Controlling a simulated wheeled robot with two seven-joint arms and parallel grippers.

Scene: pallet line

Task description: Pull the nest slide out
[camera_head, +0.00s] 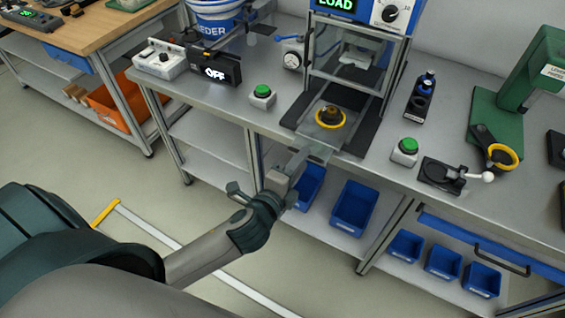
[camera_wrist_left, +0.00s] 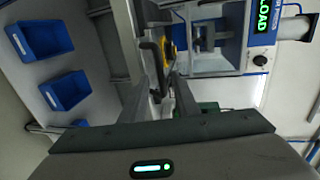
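The nest slide (camera_head: 318,140) is a grey plate at the front of the press station, its front end reaching the bench's front edge. A yellow ring with a dark round part (camera_head: 329,117) sits on it; the ring also shows in the left wrist view (camera_wrist_left: 168,50). A dark handle (camera_wrist_left: 154,62) shows ahead of my fingers. My left gripper (camera_head: 298,163) is just in front of the slide's front end. In the left wrist view its two fingers (camera_wrist_left: 163,95) stand apart, with the handle's near end at their gap; contact is unclear. My right gripper is out of view.
The station has a display reading LOAD (camera_head: 335,4). Green buttons stand left (camera_head: 262,92) and right (camera_head: 408,146) of the slide. A small lever fixture (camera_head: 440,176) is at the right. Blue bins (camera_head: 354,207) sit on the shelf below. The floor before the bench is open.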

